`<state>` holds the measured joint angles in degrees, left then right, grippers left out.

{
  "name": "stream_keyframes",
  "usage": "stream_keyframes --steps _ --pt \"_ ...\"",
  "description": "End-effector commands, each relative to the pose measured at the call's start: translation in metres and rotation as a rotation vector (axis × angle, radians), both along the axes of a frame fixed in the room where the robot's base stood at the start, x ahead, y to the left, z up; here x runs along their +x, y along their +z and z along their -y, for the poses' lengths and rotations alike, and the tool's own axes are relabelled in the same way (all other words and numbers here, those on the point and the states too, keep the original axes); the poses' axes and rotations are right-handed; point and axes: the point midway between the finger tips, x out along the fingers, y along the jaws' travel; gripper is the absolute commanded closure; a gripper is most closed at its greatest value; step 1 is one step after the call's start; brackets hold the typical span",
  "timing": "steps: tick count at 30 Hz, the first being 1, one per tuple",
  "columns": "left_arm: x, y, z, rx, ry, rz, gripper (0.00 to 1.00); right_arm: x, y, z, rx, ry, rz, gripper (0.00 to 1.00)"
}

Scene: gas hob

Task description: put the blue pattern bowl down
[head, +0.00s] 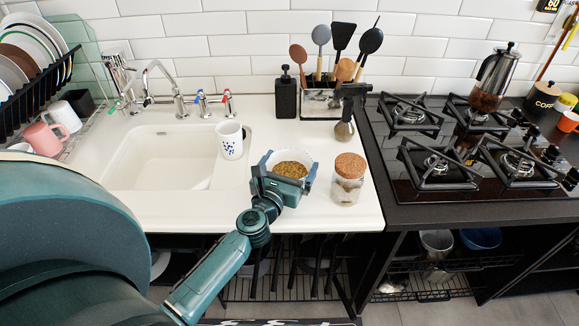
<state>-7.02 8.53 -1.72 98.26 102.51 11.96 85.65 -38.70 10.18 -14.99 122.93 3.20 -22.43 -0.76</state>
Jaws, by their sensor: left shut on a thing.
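The blue pattern bowl (309,179) has a pale rim and brown-green contents. It is over the white counter between the sink and a cork-lidded jar. My left gripper (285,181) reaches it from the front and is shut on its near side. The gripper covers much of the bowl's front wall. I cannot tell whether the bowl's base touches the counter. My right gripper is not in view.
A glass jar with a cork lid (348,181) stands close to the right of the bowl. A speckled white cup (230,141) stands at the sink's (165,160) right edge. A black soap bottle (286,97) and utensil holder (320,103) stand behind. The gas hob (405,185) is right.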

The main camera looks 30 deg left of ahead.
Motion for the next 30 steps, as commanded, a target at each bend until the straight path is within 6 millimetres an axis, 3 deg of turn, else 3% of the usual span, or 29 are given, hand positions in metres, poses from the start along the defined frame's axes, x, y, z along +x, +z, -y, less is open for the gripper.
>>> stream_keyframes --steps 1,3,9,13,20,23,30 --pt "0.0 0.019 0.0 0.001 -0.001 0.004 0.33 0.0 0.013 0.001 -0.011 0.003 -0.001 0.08" --pt "0.0 0.033 0.0 0.003 -0.001 0.004 0.33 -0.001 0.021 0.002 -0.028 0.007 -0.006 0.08" --pt "0.0 0.067 0.0 0.002 -0.002 0.004 0.33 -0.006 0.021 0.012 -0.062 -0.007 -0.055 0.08" --pt "0.0 0.081 0.0 0.001 -0.001 0.003 0.33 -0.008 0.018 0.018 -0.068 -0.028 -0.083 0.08" --pt "-0.002 0.087 0.002 0.003 -0.004 0.002 0.33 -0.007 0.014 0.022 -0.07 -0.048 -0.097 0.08" --pt "-0.015 0.092 0.014 0.01 -0.022 0.005 0.33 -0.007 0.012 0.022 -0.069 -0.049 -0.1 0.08" --pt "-0.078 0.123 0.066 0.023 -0.105 0.009 0.33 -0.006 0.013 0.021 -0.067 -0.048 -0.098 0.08"
